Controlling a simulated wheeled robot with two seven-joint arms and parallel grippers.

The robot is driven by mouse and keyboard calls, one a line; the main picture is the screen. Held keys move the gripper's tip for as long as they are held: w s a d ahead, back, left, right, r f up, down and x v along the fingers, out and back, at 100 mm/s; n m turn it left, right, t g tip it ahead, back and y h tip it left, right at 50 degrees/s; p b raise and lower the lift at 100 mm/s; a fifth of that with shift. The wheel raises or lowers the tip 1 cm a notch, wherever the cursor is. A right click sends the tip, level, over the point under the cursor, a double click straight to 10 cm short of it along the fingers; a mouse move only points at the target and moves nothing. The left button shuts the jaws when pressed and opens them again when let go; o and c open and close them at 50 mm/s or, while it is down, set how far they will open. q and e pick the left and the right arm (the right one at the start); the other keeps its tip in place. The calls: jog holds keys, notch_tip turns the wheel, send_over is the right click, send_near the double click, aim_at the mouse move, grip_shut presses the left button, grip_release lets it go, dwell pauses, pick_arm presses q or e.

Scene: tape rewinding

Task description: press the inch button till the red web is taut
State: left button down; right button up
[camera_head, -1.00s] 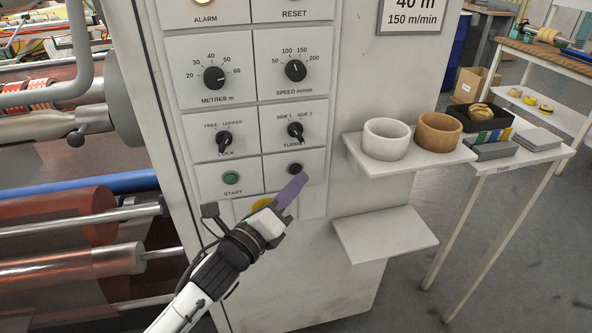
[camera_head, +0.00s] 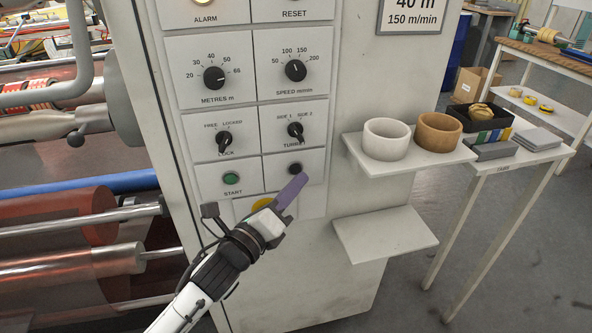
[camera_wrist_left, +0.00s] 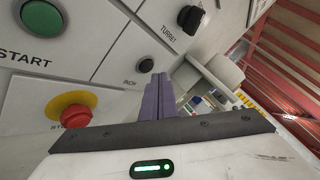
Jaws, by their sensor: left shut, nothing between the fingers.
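The inch button (camera_head: 296,168) is a small black round button on the white control panel, right of the green start button (camera_head: 231,179). It also shows in the left wrist view (camera_wrist_left: 146,65), above its INCH label. My left gripper (camera_head: 301,179) has its purple fingers shut with nothing between them. Its tips are right by the inch button, at its lower right in the head view; I cannot tell whether they touch it. The red web (camera_head: 62,232) shows as dark reddish film among the rollers at left; its tension is unclear. My right gripper is not in view.
A red stop button on yellow (camera_wrist_left: 75,116) sits below the start button, partly behind my gripper in the head view. The turret knob (camera_head: 296,131) is just above the inch button. A shelf with two tape cores (camera_head: 386,139) juts out at right.

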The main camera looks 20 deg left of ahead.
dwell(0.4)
pick_arm(q)
jog(key=shift+w+a, duration=0.25)
jog(key=shift+w, duration=0.1)
jog(key=shift+w+a, duration=0.25)
jog(key=shift+w, duration=0.05)
dwell(0.9)
jog(key=shift+s+d+p, duration=0.4)
jog(key=shift+s+d, duration=0.05)
jog(key=shift+s, duration=0.2)
jog(key=shift+s+d, duration=0.7)
jog(key=shift+s, duration=0.35)
jog(key=shift+s+d, duration=0.7)
jog(key=shift+s, duration=0.35)
